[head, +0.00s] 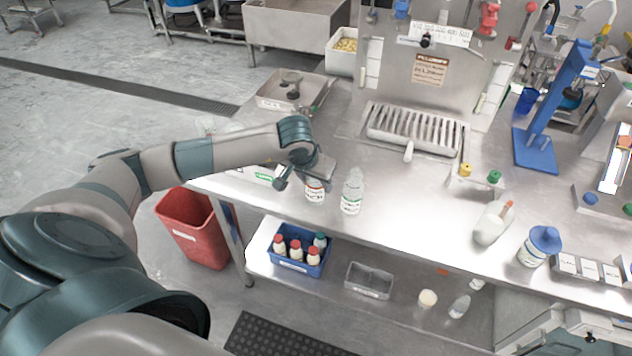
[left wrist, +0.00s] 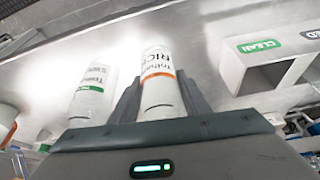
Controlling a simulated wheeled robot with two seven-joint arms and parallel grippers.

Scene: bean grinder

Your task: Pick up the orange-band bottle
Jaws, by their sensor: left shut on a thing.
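The orange-band bottle (head: 315,190) is white with an orange stripe and stands near the front edge of the metal counter. My left gripper (head: 307,180) is at its upper part, and in the left wrist view the orange-band bottle (left wrist: 161,85) sits between the two fingers, which are shut on it. The bottle's top is hidden behind the gripper in the head view. A similar bottle with a green band (head: 352,192) stands just to its right, apart from the gripper; the green-band bottle also shows in the left wrist view (left wrist: 93,92). My right gripper is not in view.
A box with a green CLEAN label (left wrist: 262,48) stands beside the gripper. Below are a blue crate (head: 290,262) of bottles and a red bin (head: 197,228).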

